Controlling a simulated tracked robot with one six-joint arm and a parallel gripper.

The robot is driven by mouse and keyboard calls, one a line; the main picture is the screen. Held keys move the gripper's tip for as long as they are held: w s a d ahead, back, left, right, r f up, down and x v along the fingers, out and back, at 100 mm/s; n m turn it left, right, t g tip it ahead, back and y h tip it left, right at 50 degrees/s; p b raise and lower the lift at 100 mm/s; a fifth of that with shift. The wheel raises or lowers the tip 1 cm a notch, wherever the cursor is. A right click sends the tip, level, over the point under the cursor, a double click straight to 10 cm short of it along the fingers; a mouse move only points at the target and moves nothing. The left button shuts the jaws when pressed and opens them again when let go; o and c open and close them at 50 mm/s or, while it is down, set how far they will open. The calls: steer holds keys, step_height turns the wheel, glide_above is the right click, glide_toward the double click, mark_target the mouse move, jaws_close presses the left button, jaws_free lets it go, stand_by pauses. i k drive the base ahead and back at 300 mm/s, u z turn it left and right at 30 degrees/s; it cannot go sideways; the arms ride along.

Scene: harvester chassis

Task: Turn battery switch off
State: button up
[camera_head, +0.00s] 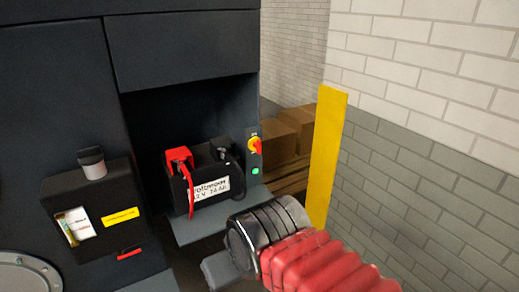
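The battery switch (255,146) is a small red and yellow rotary knob on a narrow dark panel, right of the battery bay. Small pale lettering shows above the knob, too small to read surely. A green lamp (255,171) glows below it. The knob's exact angle is hard to tell. The black battery (211,172) sits in the open bay, with a red terminal cover and red cable at its left. My gripper (221,268) shows only in part at the bottom, below and apart from the switch; its fingertips cannot be made out. I see nothing held in it.
A yellow post (325,155) stands right of the switch, before a brick wall. Cardboard boxes (290,130) lie behind. A dark box (95,210) with a yellow label juts out at left. A grey ledge (205,226) projects below the battery.

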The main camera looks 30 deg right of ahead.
mark_target(257, 144)
steer(key=z, duration=1.15)
steer(key=i, duration=0.9)
steer(key=u, duration=1.7)
